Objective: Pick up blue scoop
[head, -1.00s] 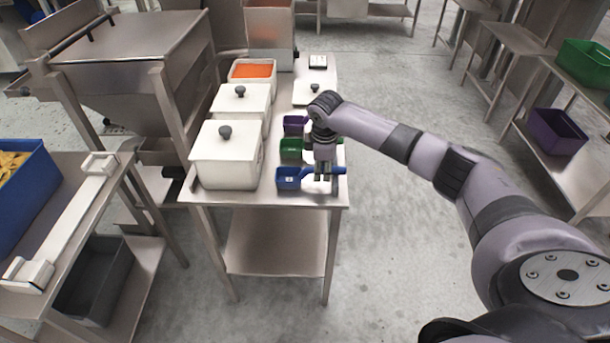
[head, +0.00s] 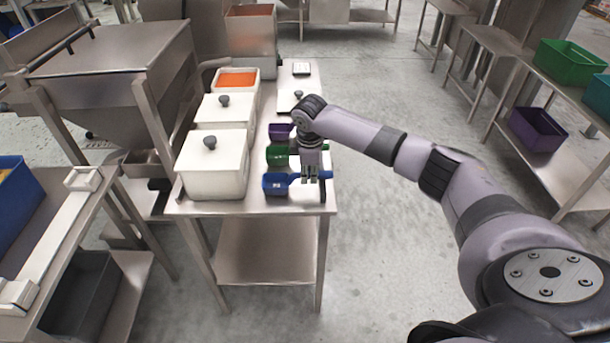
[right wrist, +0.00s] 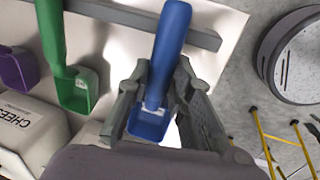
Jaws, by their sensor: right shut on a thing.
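The blue scoop (head: 275,184) is at the near end of the steel table, its bowl to the left and its handle running right into my right gripper (head: 311,177). In the right wrist view the blue scoop (right wrist: 172,35) lies between the two fingers of my right gripper (right wrist: 158,95), which is shut on it. Its handle points up in the picture and its bowl is partly covered by the fingers. I cannot tell whether the scoop touches the table. My left gripper is not in view.
A green scoop (head: 277,155) and a purple scoop (head: 279,131) are just behind the blue one. White lidded bins (head: 212,167) stand close on the left of the steel table (head: 243,206). Open floor lies to the right of it.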

